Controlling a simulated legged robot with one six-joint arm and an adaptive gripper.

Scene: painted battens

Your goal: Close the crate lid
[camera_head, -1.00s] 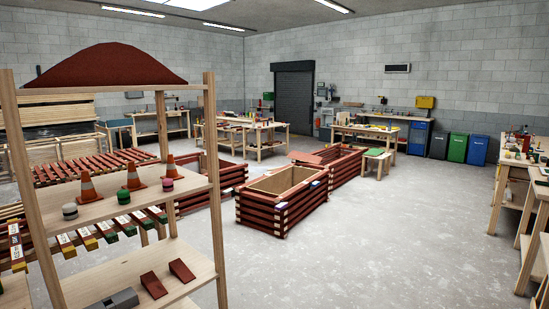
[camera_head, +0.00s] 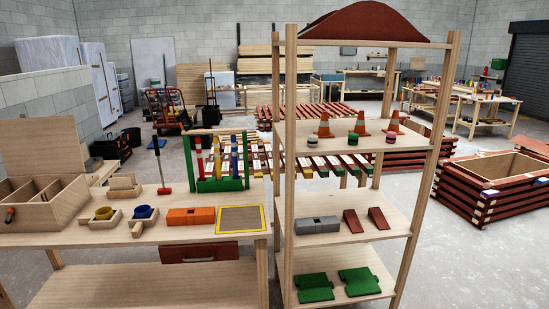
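A pale wooden crate (camera_head: 68,202) with inner dividers sits at the left end of a workbench. Its lid (camera_head: 42,140) stands raised at the back, so the crate is open. The compartments I can see into look empty. A small orange-and-dark part (camera_head: 9,214) shows at the crate's left front; I cannot tell what it is. A large crate of red battens (camera_head: 487,205) stands on the floor at the right, open at the top. My gripper is not in view.
The workbench (camera_head: 90,236) also holds wooden blocks with cups (camera_head: 104,213), an orange block (camera_head: 190,216), a yellow-edged mat (camera_head: 240,219) and a green rack (camera_head: 217,185). A tall shelf (camera_head: 345,217) stands right of it. Grey floor (camera_head: 438,270) is clear at the lower right.

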